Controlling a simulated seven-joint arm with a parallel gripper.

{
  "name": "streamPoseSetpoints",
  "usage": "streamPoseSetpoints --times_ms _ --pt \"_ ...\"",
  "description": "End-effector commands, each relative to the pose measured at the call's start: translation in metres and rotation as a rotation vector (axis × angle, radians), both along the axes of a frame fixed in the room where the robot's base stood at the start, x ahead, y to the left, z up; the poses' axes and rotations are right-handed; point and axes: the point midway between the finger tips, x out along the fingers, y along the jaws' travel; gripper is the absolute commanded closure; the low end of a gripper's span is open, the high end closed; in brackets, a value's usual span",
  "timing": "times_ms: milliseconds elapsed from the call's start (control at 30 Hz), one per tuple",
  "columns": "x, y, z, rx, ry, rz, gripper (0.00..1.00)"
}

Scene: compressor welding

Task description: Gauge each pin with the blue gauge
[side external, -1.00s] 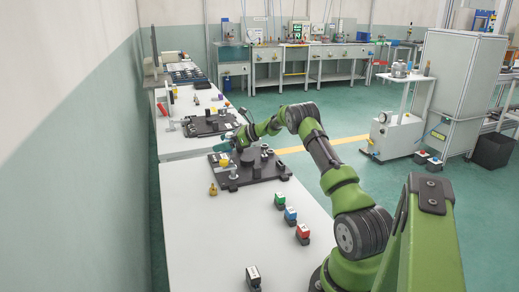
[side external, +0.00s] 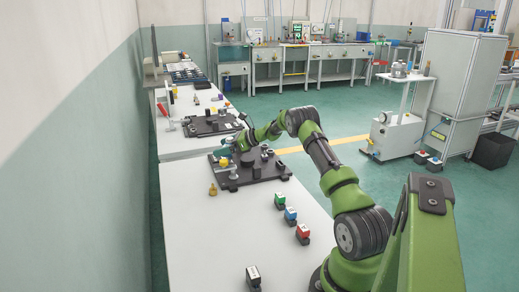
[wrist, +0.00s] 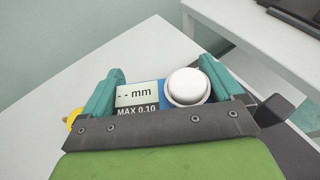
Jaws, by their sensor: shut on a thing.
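My gripper (wrist: 162,92) has its teal fingers shut on the blue gauge (wrist: 163,88) in the wrist view. The gauge's display reads "- - mm" above "MAX 0.10", beside a large round white button. Its underside is hidden. In the side view, my gripper (side external: 229,146) is at the far left part of a black fixture plate (side external: 245,183). Several short upright parts stand on the plate, including a grey post (side external: 234,171); they are too small to tell which are pins. I cannot tell whether the gauge touches any of them.
A brass piece (side external: 213,190) stands left of the plate. Green (side external: 280,201), blue (side external: 291,215) and red (side external: 303,235) blocks line the table's right side; a black-and-white block (side external: 253,277) is in front. A second fixture (side external: 210,125) is farther back. The table's front left is clear.

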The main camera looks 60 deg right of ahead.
Motion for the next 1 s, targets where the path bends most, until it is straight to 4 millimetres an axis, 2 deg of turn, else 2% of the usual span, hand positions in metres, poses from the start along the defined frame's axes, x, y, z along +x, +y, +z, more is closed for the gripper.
streamPoseSetpoints --times_ms 400,433,467,767,867,1000 --pt "0.000 0.000 -0.012 0.000 -0.002 -0.001 0.54" --pt "0.000 0.000 -0.012 0.000 -0.002 -0.001 0.04" --pt "0.000 0.000 -0.011 0.000 -0.002 -0.001 0.00" --pt "-0.004 -0.002 -0.011 -0.001 0.001 -0.002 0.00" --pt "-0.014 -0.006 -0.006 -0.002 0.002 -0.004 0.00" --pt "-0.040 -0.013 0.006 -0.001 0.000 -0.006 0.00"
